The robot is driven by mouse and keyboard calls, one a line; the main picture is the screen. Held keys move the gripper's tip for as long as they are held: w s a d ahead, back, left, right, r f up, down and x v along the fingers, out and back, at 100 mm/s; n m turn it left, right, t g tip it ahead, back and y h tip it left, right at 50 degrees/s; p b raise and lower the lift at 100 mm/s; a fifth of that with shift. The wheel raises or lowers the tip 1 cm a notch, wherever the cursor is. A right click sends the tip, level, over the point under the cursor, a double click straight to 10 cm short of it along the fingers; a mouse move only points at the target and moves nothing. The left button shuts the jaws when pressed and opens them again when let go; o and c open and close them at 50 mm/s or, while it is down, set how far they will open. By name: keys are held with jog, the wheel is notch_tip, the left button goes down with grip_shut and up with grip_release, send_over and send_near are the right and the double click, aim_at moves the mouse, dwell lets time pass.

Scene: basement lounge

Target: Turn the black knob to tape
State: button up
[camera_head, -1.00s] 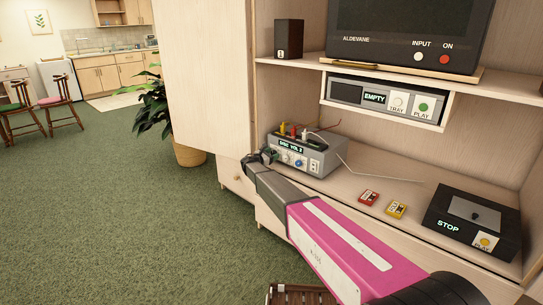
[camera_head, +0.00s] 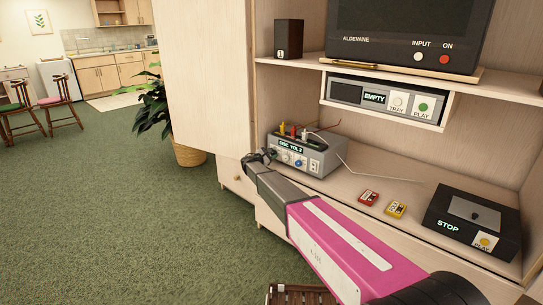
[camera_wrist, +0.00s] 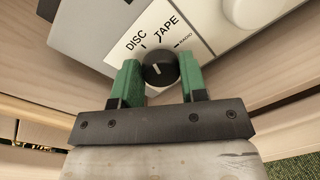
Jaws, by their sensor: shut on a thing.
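The black knob (camera_wrist: 160,68) shows in the wrist view on a white panel marked DISC, TAPE and RADIO. It has a short pale pointer line; its exact aim is hard to tell, though it lies towards the DISC and TAPE side. My gripper (camera_wrist: 160,76) has its two green fingers on either side of the knob, shut on it. In the head view, my gripper (camera_head: 268,155) is at the left end of the grey amplifier (camera_head: 318,162), whose display reads DISC VOL 2. The knob is hidden there.
A red cassette (camera_head: 368,197) and a yellow cassette (camera_head: 396,210) lie on the shelf right of the amplifier. A black tape deck (camera_head: 475,221) showing STOP stands further right. A disc player (camera_head: 385,100) showing EMPTY is above. Cables rise from the amplifier's top.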

jog(key=shift+s+m, duration=0.1)
jog(key=shift+m, duration=2)
jog(key=o, duration=0.9)
jog(key=v, duration=1)
jog(key=shift+s+a+r, duration=0.1)
jog(key=shift+s+a, duration=0.15)
jog(key=shift+s, duration=0.05)
